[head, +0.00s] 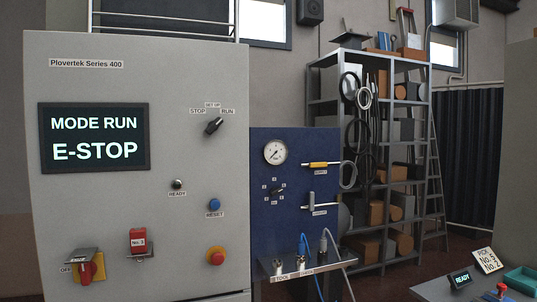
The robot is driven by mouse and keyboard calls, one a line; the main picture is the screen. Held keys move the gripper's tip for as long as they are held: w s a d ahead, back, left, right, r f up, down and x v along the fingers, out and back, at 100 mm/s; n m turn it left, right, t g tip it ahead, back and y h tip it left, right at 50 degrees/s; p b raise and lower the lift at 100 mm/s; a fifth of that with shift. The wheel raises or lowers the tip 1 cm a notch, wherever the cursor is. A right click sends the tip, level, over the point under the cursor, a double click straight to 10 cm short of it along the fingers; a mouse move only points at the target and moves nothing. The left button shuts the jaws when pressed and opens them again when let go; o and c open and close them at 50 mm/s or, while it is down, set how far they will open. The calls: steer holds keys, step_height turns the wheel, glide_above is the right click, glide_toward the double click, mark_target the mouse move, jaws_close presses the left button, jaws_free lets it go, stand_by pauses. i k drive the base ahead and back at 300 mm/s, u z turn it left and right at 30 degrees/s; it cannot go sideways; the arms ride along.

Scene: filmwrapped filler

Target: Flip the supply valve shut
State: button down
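The supply valve (321,164) is at the upper right of a blue panel, with a yellow lever lying level, in line with its pipe. A small label (320,172) is under it; it seems to read SUPPLY. A second valve (311,200) sits lower on the same panel, with a grey lever standing upright across its level pipe. My gripper is not in view.
The grey cabinet (120,210) stands left of the blue panel (262,210); its screen (95,137) reads MODE RUN, E-STOP. A gauge (275,152) and a small selector (277,191) share the panel. A metal ledge with hoses (308,268) juts out below.

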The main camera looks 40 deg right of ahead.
mark_target(311, 166)
steer(key=z, duration=3)
steer(key=i, duration=1.35)
steer(key=u, duration=1.5)
